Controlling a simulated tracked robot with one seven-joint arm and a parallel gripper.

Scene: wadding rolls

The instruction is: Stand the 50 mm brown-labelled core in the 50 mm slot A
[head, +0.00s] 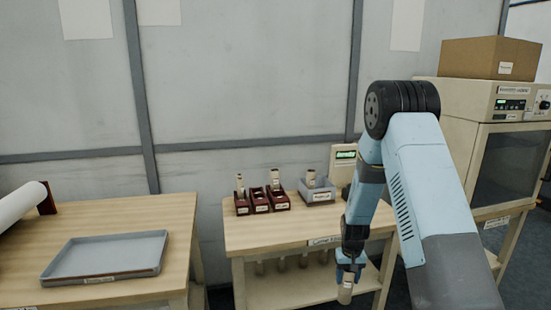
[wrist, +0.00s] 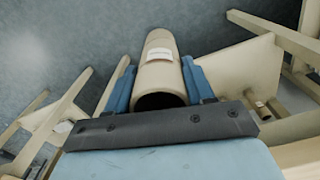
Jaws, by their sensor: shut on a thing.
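My gripper (head: 348,272) hangs low in front of the middle table, below the height of its top. It is shut on a pale tan core (head: 345,292). In the wrist view the core (wrist: 159,52) is a hollow tube between the two blue fingers (wrist: 158,66), with its open end facing the camera. Its white label shows, but I cannot read it or see a brown mark. Three dark red slot blocks (head: 260,203) stand in a row on the middle table. Their labels are too small to read, so I cannot tell which is slot A.
A grey block (head: 318,195) with a core in it stands right of the red blocks on the middle table (head: 290,228). Several cores stand on its lower shelf. A grey tray (head: 110,271) lies on the left table. A cabinet (head: 515,150) with a cardboard box (head: 488,58) stands right.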

